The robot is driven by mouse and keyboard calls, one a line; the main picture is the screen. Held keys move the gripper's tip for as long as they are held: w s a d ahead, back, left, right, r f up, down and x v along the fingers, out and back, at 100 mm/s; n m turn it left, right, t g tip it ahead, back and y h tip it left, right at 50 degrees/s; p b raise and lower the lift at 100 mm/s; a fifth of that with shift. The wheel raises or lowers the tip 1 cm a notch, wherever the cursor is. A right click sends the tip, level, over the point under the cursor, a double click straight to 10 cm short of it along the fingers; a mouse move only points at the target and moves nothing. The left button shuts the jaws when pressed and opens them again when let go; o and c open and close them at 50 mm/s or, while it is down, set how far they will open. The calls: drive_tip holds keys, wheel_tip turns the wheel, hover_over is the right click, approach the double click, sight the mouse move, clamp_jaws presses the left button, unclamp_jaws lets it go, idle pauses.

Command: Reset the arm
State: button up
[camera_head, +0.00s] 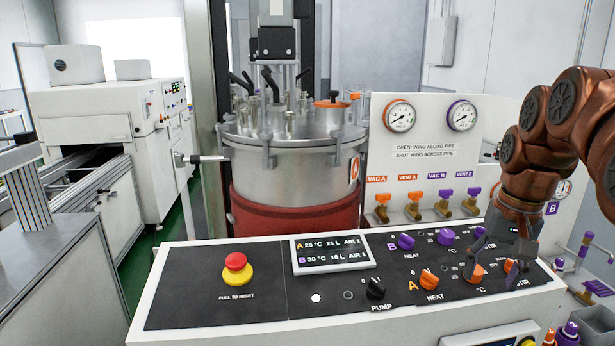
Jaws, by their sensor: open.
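My copper-coloured arm (560,100) comes in from the right edge and bends down over the right end of the black control panel (210,290). My gripper (494,270) points down there, with its dark fingers apart. It is close to two orange knobs, one of them the orange temperature knob (475,273) by the left finger. I cannot tell whether the fingers touch the knobs. Nothing shows held between them. The gripper and wrist hide part of the panel's right end and its labels.
The red emergency button (235,262) is on the panel's left, beside the display (333,253). Behind stand a steel tank (290,165) and a white valve board with gauges (400,116) and several valves (413,206). A conveyor machine (110,125) is at left.

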drive_tip(key=s+a+f+n+g, duration=0.1)
drive_tip(key=s+a+f, duration=0.3)
drive_tip(key=s, duration=0.4)
drive_tip(key=s+a+f+n, duration=0.2)
drive_tip(key=s+a+f, duration=0.2)
drive_tip(key=s+f, duration=0.3)
drive_tip(key=s+a+f+n+g, duration=0.1)
drive_tip(key=s+a+f, duration=0.4)
drive_tip(key=s, duration=0.4)
drive_tip(key=shift+s+f+g+h, duration=0.3)
drive_tip(key=shift+s+f, duration=0.1)
drive_tip(key=shift+f, duration=0.3)
